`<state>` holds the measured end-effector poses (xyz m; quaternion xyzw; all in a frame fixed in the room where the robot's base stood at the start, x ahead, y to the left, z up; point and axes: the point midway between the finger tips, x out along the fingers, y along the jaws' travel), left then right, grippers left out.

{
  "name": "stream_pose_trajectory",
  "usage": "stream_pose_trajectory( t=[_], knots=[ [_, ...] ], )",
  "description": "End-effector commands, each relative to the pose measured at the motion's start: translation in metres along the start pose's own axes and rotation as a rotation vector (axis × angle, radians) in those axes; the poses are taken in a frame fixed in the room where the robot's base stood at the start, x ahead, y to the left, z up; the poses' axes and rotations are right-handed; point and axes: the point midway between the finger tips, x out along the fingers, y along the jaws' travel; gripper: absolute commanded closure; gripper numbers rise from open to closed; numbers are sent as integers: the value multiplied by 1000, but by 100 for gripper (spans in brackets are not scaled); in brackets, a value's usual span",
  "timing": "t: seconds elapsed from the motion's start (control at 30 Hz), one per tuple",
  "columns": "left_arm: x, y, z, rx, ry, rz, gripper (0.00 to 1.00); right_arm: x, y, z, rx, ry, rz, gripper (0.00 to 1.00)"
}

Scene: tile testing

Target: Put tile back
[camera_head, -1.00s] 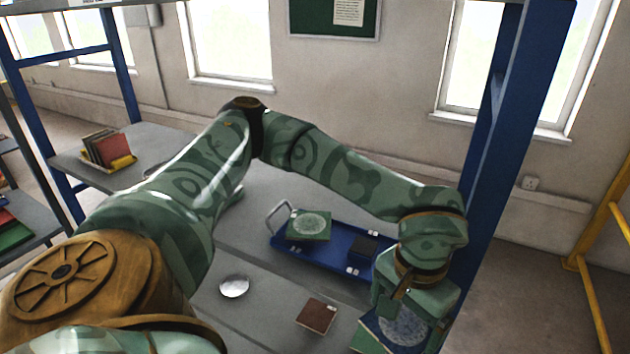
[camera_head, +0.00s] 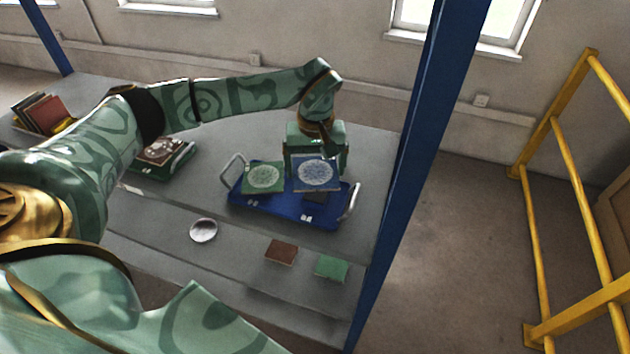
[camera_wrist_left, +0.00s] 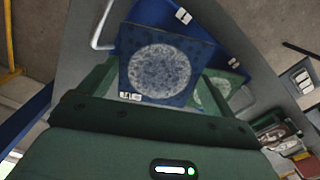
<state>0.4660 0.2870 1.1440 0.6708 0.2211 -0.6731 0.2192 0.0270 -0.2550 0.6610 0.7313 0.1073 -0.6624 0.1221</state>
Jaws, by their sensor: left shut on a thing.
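My left gripper (camera_head: 317,160) is shut on a blue tile (camera_head: 317,173) with a round white speckled pattern. It holds the tile over the right half of the blue tray (camera_head: 280,212), above a dark square pad (camera_head: 316,197) that the tile partly hides. I cannot tell whether the tile touches the tray. A green tile (camera_head: 264,177) with a pale round pattern lies on the tray's left half, close beside the blue tile. In the left wrist view the blue tile (camera_wrist_left: 160,65) sits between the fingers, with the green tile (camera_wrist_left: 214,92) partly behind it. My right gripper is not in view.
The tray has metal handles at both ends. In front are a round white dish (camera_head: 203,230), a small brown tile (camera_head: 281,251) and a small green tile (camera_head: 332,267). A green case (camera_head: 165,158) stands left. A blue post (camera_head: 425,120) rises close on the right.

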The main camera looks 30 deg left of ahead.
Motion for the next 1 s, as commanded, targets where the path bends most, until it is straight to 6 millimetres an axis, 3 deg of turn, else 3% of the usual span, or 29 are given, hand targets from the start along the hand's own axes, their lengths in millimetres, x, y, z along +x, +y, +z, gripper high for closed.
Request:
stream_pose_trajectory(
  t=[0.4,0.77,0.8,0.83,1.0],
  knots=[
    [58,1,0,3,1,1,48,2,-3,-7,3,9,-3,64],
    [61,1,0,4,3,2,48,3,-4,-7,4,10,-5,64],
    [62,1,0,4,3,2,4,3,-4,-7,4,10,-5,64],
    [62,1,0,4,3,2,0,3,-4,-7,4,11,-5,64],
    [61,1,0,4,3,2,0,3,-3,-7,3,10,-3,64]
  ],
)
